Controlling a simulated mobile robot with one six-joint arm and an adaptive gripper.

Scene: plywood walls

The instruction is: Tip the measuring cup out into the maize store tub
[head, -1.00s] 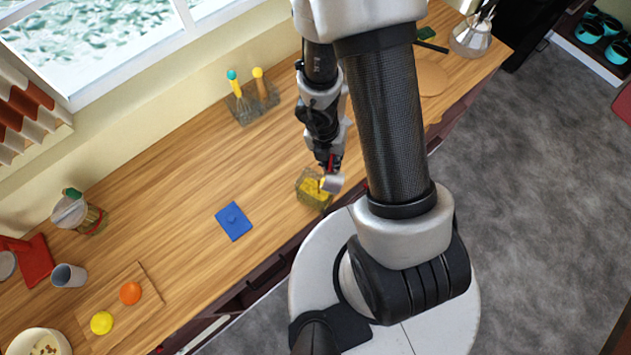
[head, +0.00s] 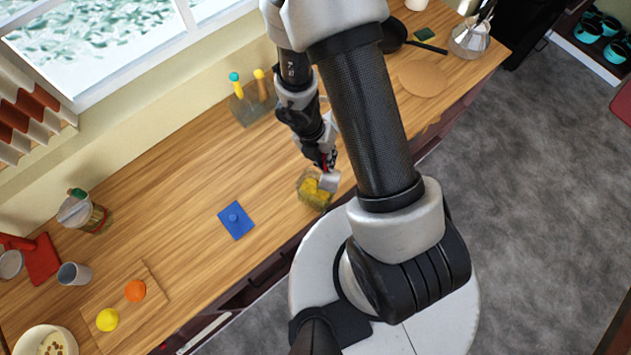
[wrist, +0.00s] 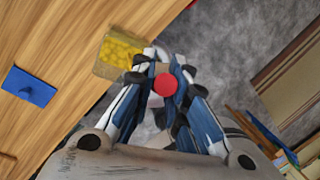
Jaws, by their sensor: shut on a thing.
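The maize store tub (head: 303,202) is a clear box holding yellow maize, near the counter's front edge. It also shows in the wrist view (wrist: 103,72), up and left of my fingers. My gripper (head: 328,163) is shut on the measuring cup's red handle, whose round end (wrist: 165,84) shows between the fingers in the wrist view. The grey metal cup (head: 330,182) hangs over the tub's right side in the head view and looks tilted. Its inside is hidden, so I cannot tell what it holds.
A blue lid (head: 236,222) lies flat left of the tub. A clear holder with coloured-handled tools (head: 248,106) stands by the wall. A cutting board (head: 123,313) with two fruits is at the lower left. Counter between is clear.

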